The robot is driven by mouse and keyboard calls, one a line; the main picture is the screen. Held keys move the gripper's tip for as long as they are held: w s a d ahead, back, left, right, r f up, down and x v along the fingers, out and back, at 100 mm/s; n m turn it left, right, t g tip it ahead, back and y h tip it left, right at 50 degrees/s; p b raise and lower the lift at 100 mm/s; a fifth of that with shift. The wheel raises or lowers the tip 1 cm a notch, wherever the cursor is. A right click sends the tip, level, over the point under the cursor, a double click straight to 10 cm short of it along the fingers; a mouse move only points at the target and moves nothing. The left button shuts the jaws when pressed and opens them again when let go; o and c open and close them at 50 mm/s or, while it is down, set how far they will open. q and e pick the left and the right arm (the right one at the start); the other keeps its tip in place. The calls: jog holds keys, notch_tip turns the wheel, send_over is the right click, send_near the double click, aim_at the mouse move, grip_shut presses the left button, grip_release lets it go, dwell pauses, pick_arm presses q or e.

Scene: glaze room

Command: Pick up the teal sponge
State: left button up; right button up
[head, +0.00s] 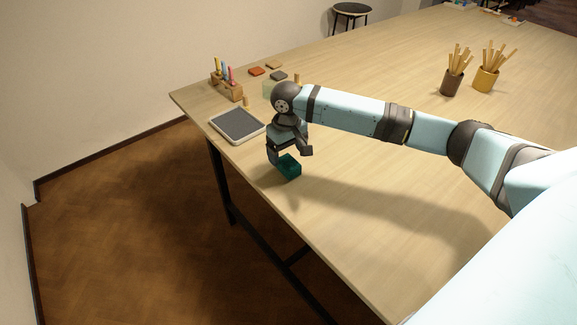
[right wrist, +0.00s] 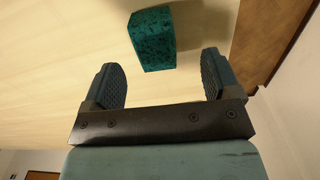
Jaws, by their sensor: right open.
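The teal sponge (head: 290,168) is a small dark-teal block on the wooden table near its front-left edge. In the right wrist view the sponge (right wrist: 153,38) lies ahead of the fingers, between their lines and a little beyond the tips. My right gripper (head: 289,154) is open and empty, just above and beside the sponge, and partly hides it in the head view. Its two dark ridged fingers (right wrist: 163,77) stand wide apart in the right wrist view. I see no contact with the sponge. My left gripper is in neither view.
A grey tablet-like slab (head: 237,124) lies left of my right gripper. Behind it are a wooden block with coloured tools (head: 228,84) and several small tiles (head: 257,71). Two cups of sticks (head: 452,82) stand farther back. The table's right half is largely clear.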

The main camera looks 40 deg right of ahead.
aim_at(288, 161)
jog(key=f, duration=0.5)
jog(key=shift+w+d+f, duration=0.1)
jog(key=shift+w+d, duration=0.05)
jog(key=shift+d, duration=0.2)
jog(key=shift+c, duration=0.5)
jog(key=c, duration=0.9)
